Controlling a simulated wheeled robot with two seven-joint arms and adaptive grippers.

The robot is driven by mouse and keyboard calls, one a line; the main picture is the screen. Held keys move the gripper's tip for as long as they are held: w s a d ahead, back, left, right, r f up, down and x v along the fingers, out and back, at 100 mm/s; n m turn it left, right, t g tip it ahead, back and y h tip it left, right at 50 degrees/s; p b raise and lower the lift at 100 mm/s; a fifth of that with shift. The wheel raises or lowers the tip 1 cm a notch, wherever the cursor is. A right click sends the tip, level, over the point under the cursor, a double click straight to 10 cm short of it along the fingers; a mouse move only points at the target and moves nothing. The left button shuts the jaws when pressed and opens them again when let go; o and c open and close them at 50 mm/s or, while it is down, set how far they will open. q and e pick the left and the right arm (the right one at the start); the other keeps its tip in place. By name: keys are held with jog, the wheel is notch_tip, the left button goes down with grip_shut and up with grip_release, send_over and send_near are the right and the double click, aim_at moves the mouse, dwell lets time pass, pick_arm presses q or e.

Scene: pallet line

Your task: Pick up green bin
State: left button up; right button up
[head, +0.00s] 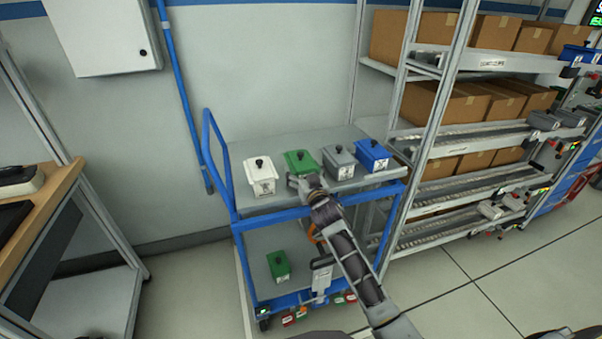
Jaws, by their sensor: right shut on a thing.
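A green bin (299,162) with a dark knob on its lid stands on the top shelf of the blue cart (285,203), between a white bin (261,176) and a grey bin (338,162). My right gripper (302,183) is at the near side of this green bin, shut on it, and hides its lower front. The bin appears to be at shelf level; I cannot tell whether it touches the shelf. A second green bin (279,265) sits on the cart's lower shelf. My left gripper is not in view.
A blue bin (373,155) stands at the right end of the top shelf. A rack (440,140) with cardboard boxes stands close on the right. A wooden-topped desk (45,200) is at the left. Floor is clear between desk and cart.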

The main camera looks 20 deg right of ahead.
jog(key=shift+r, duration=0.1)
jog(key=shift+c, duration=0.8)
jog(key=shift+r, duration=0.1)
jog(key=shift+r, duration=0.8)
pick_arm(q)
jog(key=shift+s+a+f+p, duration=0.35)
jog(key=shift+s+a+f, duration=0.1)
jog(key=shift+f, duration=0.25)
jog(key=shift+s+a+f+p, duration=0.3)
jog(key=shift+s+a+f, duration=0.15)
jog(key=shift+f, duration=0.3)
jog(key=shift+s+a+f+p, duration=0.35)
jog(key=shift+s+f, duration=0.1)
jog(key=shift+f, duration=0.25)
pick_arm(e)
jog(key=shift+r, duration=4.15)
jog(key=shift+r, duration=0.1)
